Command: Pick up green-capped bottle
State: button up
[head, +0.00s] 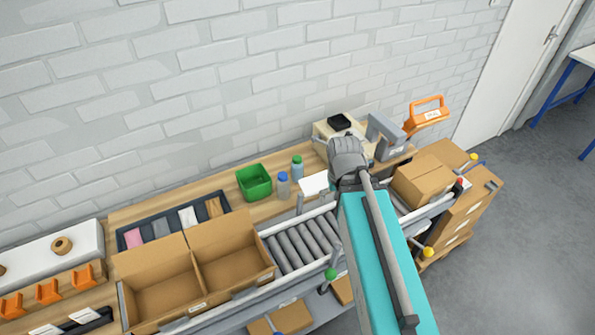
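The green-capped bottle (297,169) stands upright on the wooden bench against the wall, near the middle of the head view. Its body is bluish and its cap is green. A bottle with a blue cap (283,186) stands just left of it and nearer to me. My teal and grey arm reaches up from the lower right, and its dark grey joint lies to the right of the bottles in the picture. I cannot make out my gripper's fingers; they are hidden or outside this view.
A green bin (254,182) stands left of the bottles. A white sheet-like item (313,183) lies to their right. In front are a roller conveyor (300,243) and open cardboard boxes (231,251). A dark tray (134,237) lies left. A closed carton (428,179) sits right of my arm.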

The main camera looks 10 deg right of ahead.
jog(key=shift+f, duration=0.1)
jog(key=shift+f+b, duration=1.05)
jog(key=shift+b, duration=0.1)
